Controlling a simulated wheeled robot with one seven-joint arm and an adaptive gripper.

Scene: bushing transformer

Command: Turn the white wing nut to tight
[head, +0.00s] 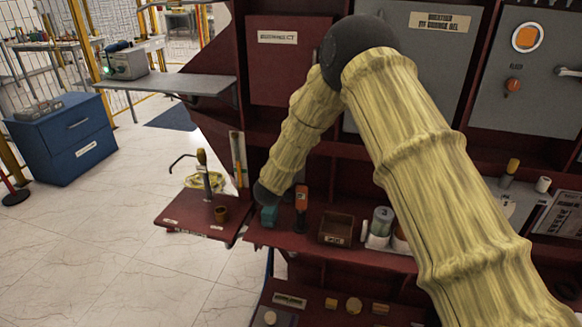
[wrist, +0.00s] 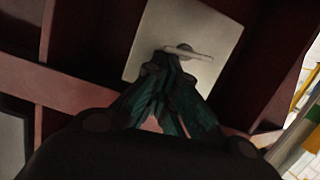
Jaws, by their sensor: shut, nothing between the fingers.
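In the wrist view, a pale plate (wrist: 150,45) is fixed to the dark red structure. A pale wing nut (wrist: 197,54) sticks out from the plate, its wing lying nearly level in the picture. My gripper (wrist: 172,68) has its dark green fingers drawn together, with nothing visible between them. The fingertips appear just below and left of the wing nut, over the plate. I cannot tell whether they touch the nut. In the head view my arm hangs down beside the red cabinet, and I cannot make out the wing nut there.
In the head view, a red shelf holds an orange-and-black device (head: 301,198), a brown bin (head: 337,229) and several canisters. A red side table (head: 185,222) juts out left. A blue cabinet (head: 68,140) stands further left. Open tiled floor lies at lower left.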

